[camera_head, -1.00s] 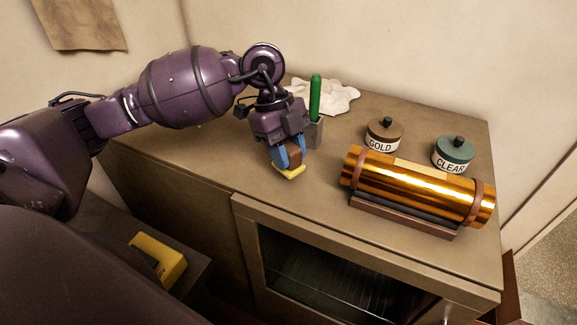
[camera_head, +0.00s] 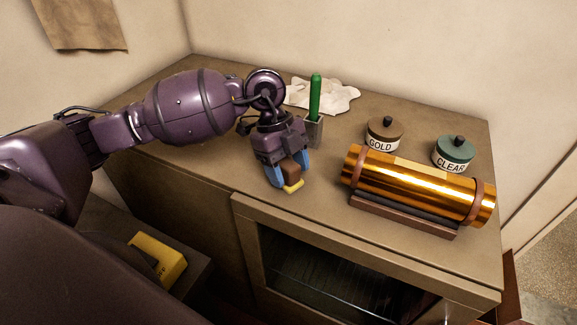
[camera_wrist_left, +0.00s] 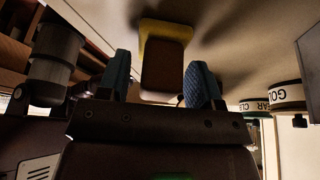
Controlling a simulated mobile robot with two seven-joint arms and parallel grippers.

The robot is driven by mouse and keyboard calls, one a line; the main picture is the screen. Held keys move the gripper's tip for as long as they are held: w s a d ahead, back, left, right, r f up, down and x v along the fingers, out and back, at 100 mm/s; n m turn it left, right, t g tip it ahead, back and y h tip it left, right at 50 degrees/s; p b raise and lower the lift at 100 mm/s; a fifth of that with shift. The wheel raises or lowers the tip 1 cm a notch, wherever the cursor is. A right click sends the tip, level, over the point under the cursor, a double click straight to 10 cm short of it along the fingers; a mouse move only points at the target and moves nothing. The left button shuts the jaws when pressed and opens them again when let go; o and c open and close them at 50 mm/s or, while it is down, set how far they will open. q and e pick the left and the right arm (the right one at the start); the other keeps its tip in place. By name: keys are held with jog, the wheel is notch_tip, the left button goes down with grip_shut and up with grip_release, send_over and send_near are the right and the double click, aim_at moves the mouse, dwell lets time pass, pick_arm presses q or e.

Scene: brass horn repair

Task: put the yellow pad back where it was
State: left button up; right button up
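The yellow pad (camera_head: 294,187), with a brown block-like grip on its top, rests on the cabinet top near its front edge. My left gripper (camera_head: 289,177) is over it with its blue fingers apart, one on each side of the brown grip. In the left wrist view the pad's yellow edge (camera_wrist_left: 165,31) shows beyond the brown grip, with gaps between the grip and the fingers (camera_wrist_left: 160,92). My right gripper is not in view.
A green-handled tool (camera_head: 315,96) stands in a small grey holder just behind my gripper, near a white cloth (camera_head: 336,97). The GOLD jar (camera_head: 383,133), CLEAR jar (camera_head: 453,153) and brass tube (camera_head: 413,184) on a cradle stand to the right.

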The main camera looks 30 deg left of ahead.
pick_arm(q)
jog(key=shift+r, duration=0.1)
jog(key=v, duration=1.2)
jog(key=shift+d+r, duration=0.1)
jog(key=shift+d, duration=0.05)
dwell(0.4)
